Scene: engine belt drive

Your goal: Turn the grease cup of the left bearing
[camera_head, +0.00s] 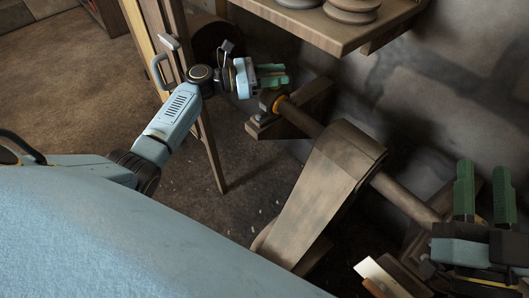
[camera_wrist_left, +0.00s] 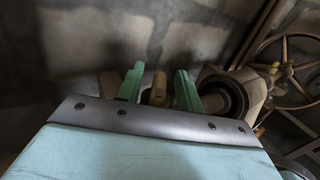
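My left gripper (camera_head: 277,75) is above the left bearing (camera_head: 264,122), which stands at the far end of the shaft (camera_head: 302,118). In the left wrist view the green fingers of the left gripper (camera_wrist_left: 158,88) are apart. A brass-yellow upright piece, apparently the grease cup (camera_wrist_left: 158,90), shows between them. Gaps show on both sides of it, so the fingers do not appear to grip it. I cannot clearly make out the cup in the head view. My right gripper (camera_head: 484,195) is open and empty at the right, near the shaft's near end.
A wooden shelf (camera_head: 330,28) with round wooden pieces (camera_head: 350,10) overhangs close to the left gripper. A broad brown belt (camera_head: 325,195) runs over the shaft. A stone wall (camera_head: 450,90) stands behind. A spoked wheel (camera_wrist_left: 285,70) shows in the left wrist view.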

